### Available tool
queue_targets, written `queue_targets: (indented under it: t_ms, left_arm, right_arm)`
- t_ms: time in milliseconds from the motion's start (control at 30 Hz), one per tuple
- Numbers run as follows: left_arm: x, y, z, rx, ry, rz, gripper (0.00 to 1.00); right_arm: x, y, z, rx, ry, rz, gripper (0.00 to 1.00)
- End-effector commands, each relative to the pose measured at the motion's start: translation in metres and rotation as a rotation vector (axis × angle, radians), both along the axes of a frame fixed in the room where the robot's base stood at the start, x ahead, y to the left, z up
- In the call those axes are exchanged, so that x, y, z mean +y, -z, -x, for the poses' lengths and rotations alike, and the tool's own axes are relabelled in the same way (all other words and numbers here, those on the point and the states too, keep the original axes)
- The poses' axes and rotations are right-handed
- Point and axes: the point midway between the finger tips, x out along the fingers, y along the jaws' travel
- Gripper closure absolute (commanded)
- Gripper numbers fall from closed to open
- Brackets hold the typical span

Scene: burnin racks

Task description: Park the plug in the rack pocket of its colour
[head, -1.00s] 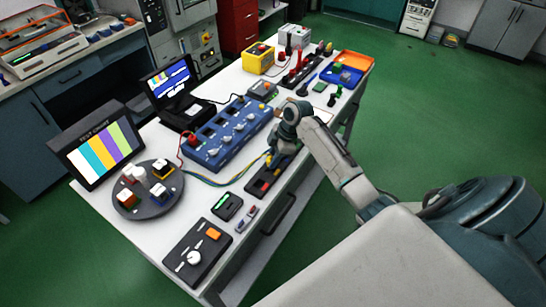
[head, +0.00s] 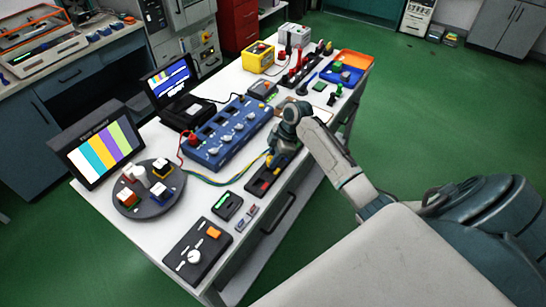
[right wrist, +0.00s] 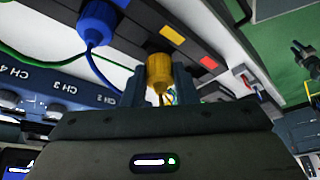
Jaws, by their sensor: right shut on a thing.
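My right gripper (head: 279,163) is over the black rack (head: 257,187) near the table's front edge. In the right wrist view my right gripper (right wrist: 160,88) is shut on a yellow plug (right wrist: 159,67), with its yellow cable hanging beneath. The rack (right wrist: 168,13) shows a yellow patch (right wrist: 183,32) and a red patch (right wrist: 207,62) close to the plug. A blue plug (right wrist: 97,20) with a blue cable is at the rack's left part. I cannot tell whether the yellow plug touches a pocket. My left gripper is not in view.
A blue channel box (head: 228,133) stands behind the rack, with coloured cables running between them. A round turntable (head: 150,205), a monitor (head: 97,153) and a black control box (head: 197,250) are to the left. An orange-and-blue tray (head: 353,66) is at the far end.

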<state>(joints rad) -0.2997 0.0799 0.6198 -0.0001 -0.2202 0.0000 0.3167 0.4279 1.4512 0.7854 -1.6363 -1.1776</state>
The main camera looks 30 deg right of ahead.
Motion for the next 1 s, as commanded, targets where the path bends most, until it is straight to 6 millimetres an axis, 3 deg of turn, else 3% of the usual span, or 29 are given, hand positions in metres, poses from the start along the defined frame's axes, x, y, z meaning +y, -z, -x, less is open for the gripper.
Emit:
queue_targets:
  t_ms: [967, 1000]
  left_arm:
    - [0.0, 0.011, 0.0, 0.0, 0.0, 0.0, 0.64]
    - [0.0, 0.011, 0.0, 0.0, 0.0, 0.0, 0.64]
  right_arm:
    - [0.0, 0.02, 0.0, 0.0, 0.0, 0.0, 0.96]
    - [0.0, 0.019, 0.0, 0.0, 0.0, 0.0, 0.7]
